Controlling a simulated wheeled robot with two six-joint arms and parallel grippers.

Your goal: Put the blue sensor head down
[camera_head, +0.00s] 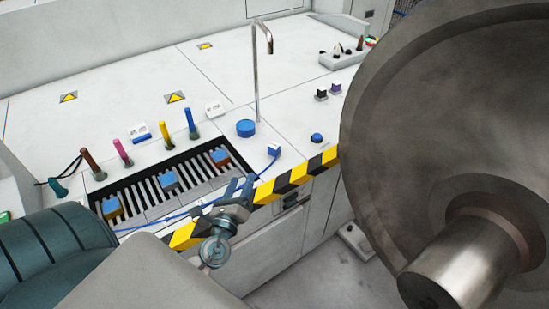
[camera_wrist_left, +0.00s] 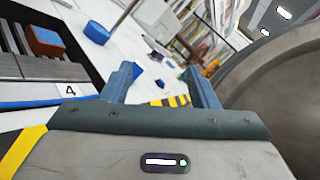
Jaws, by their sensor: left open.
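A small blue block with a pale top, which looks like the sensor head (camera_head: 273,149), sits on the white bench top just behind the striped front edge. A blue cable (camera_head: 263,173) runs from it leftward along the front of the slotted rack. My left gripper (camera_head: 240,183) is open and empty over the bench's front edge, left of the block and apart from it. In the left wrist view its two blue fingers (camera_wrist_left: 162,83) stand wide apart with nothing between them. A small blue shape shows beyond them, too small to tell. My right gripper is not in view.
The slotted rack (camera_head: 148,207) holds several blue-and-orange blocks. Behind it stand several coloured handles, a blue round piece (camera_head: 246,128) and a tall thin metal pipe (camera_head: 257,80). A large metal wheel (camera_head: 430,110) with its axle blocks the right side. The bench's back left is mostly clear.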

